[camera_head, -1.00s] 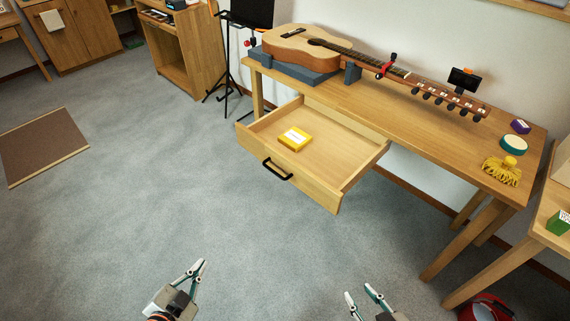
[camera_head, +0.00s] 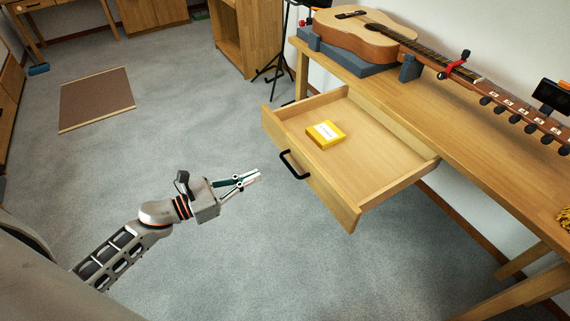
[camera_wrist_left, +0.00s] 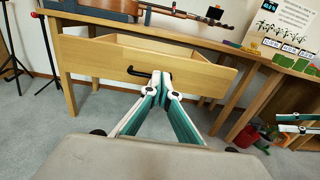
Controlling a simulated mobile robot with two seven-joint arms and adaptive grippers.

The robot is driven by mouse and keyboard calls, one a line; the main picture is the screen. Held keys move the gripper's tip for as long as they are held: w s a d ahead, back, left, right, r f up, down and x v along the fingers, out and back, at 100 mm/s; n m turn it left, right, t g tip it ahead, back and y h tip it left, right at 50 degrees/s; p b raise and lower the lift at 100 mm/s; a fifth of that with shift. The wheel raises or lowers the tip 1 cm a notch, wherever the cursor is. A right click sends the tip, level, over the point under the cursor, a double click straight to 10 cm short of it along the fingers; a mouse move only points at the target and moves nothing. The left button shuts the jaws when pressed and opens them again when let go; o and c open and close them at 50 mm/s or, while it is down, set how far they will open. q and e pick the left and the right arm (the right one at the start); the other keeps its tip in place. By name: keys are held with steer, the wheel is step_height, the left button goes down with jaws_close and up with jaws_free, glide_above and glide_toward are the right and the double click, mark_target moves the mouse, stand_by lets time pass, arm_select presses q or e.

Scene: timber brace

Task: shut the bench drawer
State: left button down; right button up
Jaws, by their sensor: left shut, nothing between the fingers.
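The bench drawer (camera_head: 335,187) is pulled out of the wooden bench (camera_head: 448,125), with a black handle (camera_head: 293,165) on its front. A yellow box (camera_head: 325,134) lies inside it. My left gripper (camera_head: 256,177) is shut and empty, to the left of the drawer front in the head view, pointing toward the handle with a gap. In the left wrist view the shut fingertips (camera_wrist_left: 161,77) overlap the handle's right part in the picture, and the drawer front (camera_wrist_left: 100,65) spans behind them. My right gripper is not in the head view; part of a gripper (camera_wrist_left: 297,122) shows at the right edge of the wrist view.
An acoustic guitar (camera_head: 357,38) rests on grey supports on the bench. A black stand (camera_head: 285,40) stands beside the bench's left end. A brown mat (camera_head: 96,99) lies on the floor at left. The floor before the drawer is clear.

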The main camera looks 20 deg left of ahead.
mark_target(303, 154)
arm_select(q)
steer(key=p+x, duration=0.1)
steer(key=x, duration=1.2)
steer(key=shift+w+d, duration=0.1)
steer(key=shift+w, duration=0.05)
arm_select(e)
steer(key=shift+s+f, duration=0.15)
steer(key=shift+s, duration=0.1)
arm_select(q)
steer(key=shift+w+d, duration=0.1)
arm_select(e)
steer(key=shift+f, duration=0.1)
